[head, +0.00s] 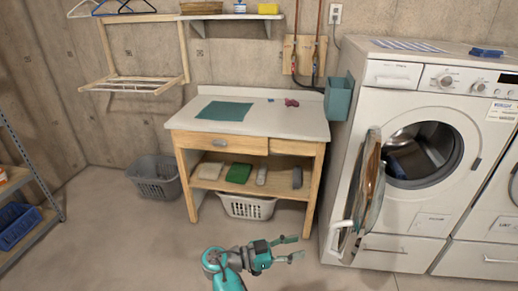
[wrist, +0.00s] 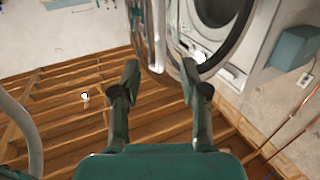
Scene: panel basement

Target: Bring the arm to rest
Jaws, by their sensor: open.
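My gripper (head: 289,248) is teal and open, with nothing between its fingers. In the head view it is at the bottom middle, in front of the wooden table and left of the open washer door. My teal arm shows below it at the bottom edge. In the wrist view the two dark fingers of my gripper (wrist: 165,78) stand apart, with the open washer door beyond them.
A table (head: 280,122) with a teal mat (head: 224,110) stands at the wall. Baskets (head: 154,178) and a shelf (head: 30,225) are at left. Floor (head: 120,245) at lower left is clear.

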